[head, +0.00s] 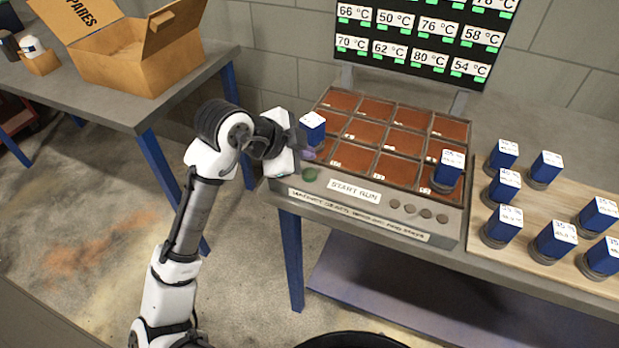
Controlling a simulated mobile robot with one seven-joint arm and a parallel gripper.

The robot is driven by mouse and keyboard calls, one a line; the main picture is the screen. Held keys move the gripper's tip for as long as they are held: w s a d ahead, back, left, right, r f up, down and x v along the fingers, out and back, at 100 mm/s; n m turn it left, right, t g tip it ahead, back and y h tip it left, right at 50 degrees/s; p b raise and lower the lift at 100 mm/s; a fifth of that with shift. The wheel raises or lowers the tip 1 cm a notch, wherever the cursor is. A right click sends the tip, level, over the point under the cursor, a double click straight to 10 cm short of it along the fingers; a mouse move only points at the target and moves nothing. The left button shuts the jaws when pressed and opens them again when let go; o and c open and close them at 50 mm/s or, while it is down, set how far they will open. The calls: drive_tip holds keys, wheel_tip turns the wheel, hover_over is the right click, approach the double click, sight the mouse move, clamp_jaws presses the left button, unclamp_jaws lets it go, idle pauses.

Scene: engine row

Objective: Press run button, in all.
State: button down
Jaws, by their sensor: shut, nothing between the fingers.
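A green round button (309,174) sits on the front left of the tray unit, left of the white "START RUN" label (355,191). My gripper (303,154) is shut and empty, just above and behind the green button. I see a gap between them in the picture, but cannot tell the exact height. A small purple patch shows by the fingertips; I cannot tell what it is. The unit's tray (383,164) has rust-brown compartments.
A temperature display (420,38) rises behind the tray. Several grey knobs (410,209) line the unit's front right. A cardboard box (125,50) is on the left table.

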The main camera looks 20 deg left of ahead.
sight(314, 169)
drive_tip(key=shift+f+b, duration=0.8)
drive_tip(key=shift+f, duration=0.45)
drive_tip(key=shift+f, duration=0.15)
idle(0.9)
drive_tip(key=shift+f+b, duration=0.25)
drive_tip(key=shift+b, duration=0.35)
drive_tip(key=shift+f+b, duration=0.5)
idle(0.4)
drive_tip(key=shift+r, duration=0.1)
drive_tip(key=shift+r+p, duration=0.55)
drive_tip(key=shift+r, duration=0.25)
drive_tip(key=shift+r, duration=0.15)
drive_tip(key=shift+r+p, duration=1.75)
drive_tip(key=shift+r, duration=0.7)
drive_tip(key=shift+f, duration=0.1)
